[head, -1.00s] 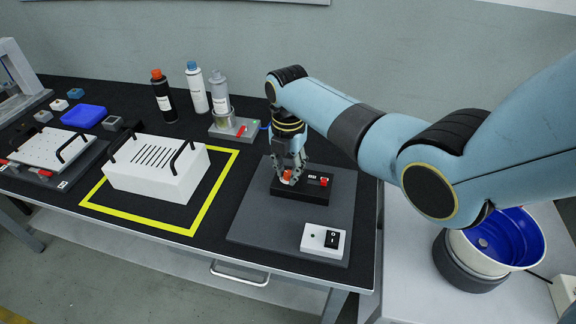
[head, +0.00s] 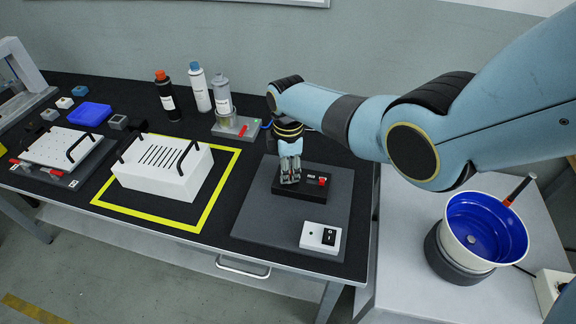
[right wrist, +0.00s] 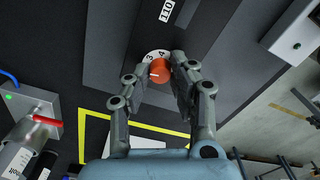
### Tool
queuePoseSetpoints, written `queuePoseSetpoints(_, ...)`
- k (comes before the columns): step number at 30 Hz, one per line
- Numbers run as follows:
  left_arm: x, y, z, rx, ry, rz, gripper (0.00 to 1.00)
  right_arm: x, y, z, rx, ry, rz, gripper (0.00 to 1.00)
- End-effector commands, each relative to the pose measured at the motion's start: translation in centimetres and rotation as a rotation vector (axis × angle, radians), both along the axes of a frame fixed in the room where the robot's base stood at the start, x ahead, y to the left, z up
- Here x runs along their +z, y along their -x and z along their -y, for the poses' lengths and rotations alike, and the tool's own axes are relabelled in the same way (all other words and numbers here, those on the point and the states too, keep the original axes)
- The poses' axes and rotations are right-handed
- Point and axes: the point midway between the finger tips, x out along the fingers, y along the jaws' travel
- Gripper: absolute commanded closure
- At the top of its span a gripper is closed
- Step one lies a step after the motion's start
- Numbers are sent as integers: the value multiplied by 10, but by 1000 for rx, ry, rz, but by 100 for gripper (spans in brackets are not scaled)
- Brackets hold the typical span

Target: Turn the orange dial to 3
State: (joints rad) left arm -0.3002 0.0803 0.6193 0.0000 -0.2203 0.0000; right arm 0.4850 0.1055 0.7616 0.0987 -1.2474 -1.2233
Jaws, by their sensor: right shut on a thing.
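The orange dial (right wrist: 159,72) sits between the fingertips of my right gripper (right wrist: 159,84) in the right wrist view. A pale mark shows on the left side of its face. The digits 3 and 4 are readable on the white scale (right wrist: 157,54) beside it. The dial belongs to the black box (head: 315,192) on the grey mat. In the head view my right gripper (head: 290,177) points down on the box's left part, shut on the dial, and its fingers hide the dial there. My left gripper is not in view.
A red knob (head: 323,181) is on the same box. A white switch box (head: 320,236) stands in front on the grey mat (head: 262,228). A white slotted block (head: 160,178) is to the left, with bottles (head: 200,88) behind. A blue bowl (head: 484,226) stands at right.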

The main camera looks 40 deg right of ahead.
Motion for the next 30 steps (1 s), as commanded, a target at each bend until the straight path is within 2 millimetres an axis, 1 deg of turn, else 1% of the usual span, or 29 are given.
queuePoseSetpoints(6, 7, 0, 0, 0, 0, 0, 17, 1, 1, 1, -199, 2, -2, 100)
queuePoseSetpoints(15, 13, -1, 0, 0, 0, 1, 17, 0, 1, 1, -431, 2, -2, 100)
queuePoseSetpoints(21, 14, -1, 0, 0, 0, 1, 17, 0, 1, 1, -528, 3, -2, 100)
queuePoseSetpoints(30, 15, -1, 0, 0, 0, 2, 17, -1, 2, 1, -590, 3, -3, 100)
